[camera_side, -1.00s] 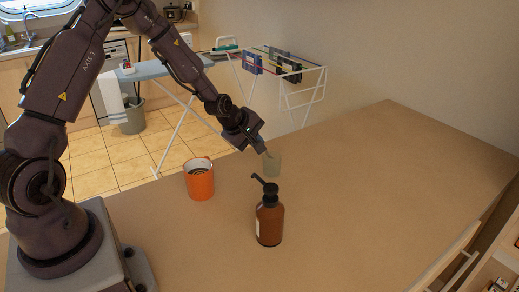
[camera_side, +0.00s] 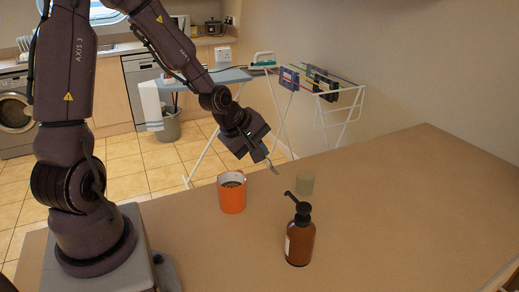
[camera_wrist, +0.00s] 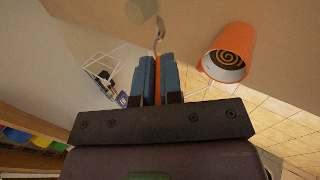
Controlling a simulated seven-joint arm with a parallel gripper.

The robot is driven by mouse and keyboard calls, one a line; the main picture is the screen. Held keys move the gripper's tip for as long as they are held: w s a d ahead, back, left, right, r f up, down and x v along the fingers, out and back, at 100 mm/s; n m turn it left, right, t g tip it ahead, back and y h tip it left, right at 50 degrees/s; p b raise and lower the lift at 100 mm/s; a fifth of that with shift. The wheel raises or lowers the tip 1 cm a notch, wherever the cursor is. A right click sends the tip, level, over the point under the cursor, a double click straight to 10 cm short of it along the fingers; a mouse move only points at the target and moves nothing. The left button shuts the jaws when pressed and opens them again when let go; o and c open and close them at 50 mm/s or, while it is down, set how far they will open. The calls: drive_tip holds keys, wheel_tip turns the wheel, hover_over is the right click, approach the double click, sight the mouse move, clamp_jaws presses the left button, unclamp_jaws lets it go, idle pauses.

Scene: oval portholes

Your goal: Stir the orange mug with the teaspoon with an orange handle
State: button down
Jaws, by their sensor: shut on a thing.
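The orange mug (camera_side: 232,197) stands upright on the table, with a dark brown swirl showing inside it; it also shows in the wrist view (camera_wrist: 236,42). My gripper (camera_side: 264,156) is shut on the teaspoon's orange handle (camera_wrist: 158,80). The spoon's metal end (camera_side: 274,169) points down and hangs free in the air. In the side view it is to the right of the mug and to the left of the pale green cup. The blue fingers hide part of the handle.
The translucent pale green cup (camera_side: 305,183) stands to the right of the mug. A brown pump bottle (camera_side: 300,243) stands in front of it, its black spout pointing left. The table is clear to the right. An ironing board and a drying rack stand behind the table.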

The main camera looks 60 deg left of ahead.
drive_tip(key=g, duration=0.1)
wheel_tip(320, 180, up, 2)
drive_tip(key=g, duration=0.5)
hover_over(235, 190)
drive_tip(key=a, duration=0.4)
wheel_tip(235, 190, down, 12)
drive_tip(key=shift+w+a, duration=0.15)
drive_tip(key=shift+w, duration=0.05)
idle(0.8)
drive_tip(key=shift+w+r, duration=0.1)
idle(0.4)
